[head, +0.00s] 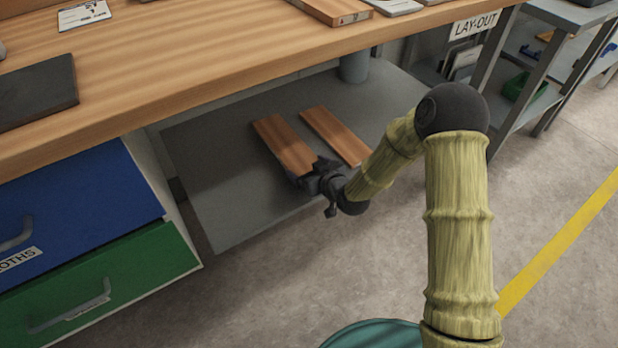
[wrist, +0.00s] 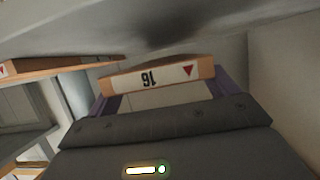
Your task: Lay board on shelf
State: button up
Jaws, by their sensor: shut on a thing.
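The grey lower shelf (head: 232,205) is under the wooden bench. My gripper (head: 318,175) has reached in from the right and is shut on the near end of a reddish-brown board (head: 282,142). In the wrist view the held board (wrist: 160,77) shows its end with a white number label and a red triangle, upside down, between the purple-grey fingers. The board lies flat over the shelf; I cannot tell whether it rests on it. A second, similar board (head: 335,135) lies on the shelf just to its right, roughly parallel, with a narrow gap. It also shows in the wrist view (wrist: 55,68).
The wooden bench top (head: 190,60) overhangs the shelf, with a board (head: 330,10) and a dark plate (head: 38,92) on it. Blue (head: 75,215) and green (head: 100,285) drawers stand left. A grey post (head: 354,68) stands behind. Bare shelf lies left of the boards.

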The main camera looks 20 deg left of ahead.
notch_tip(320, 180, down, 4)
jog(key=shift+r+b, duration=0.2)
jog(key=shift+b, duration=0.7)
jog(key=o, duration=1)
jog(key=shift+d+r, duration=0.1)
jog(key=p+v, duration=0.4)
jog(key=v, duration=0.8)
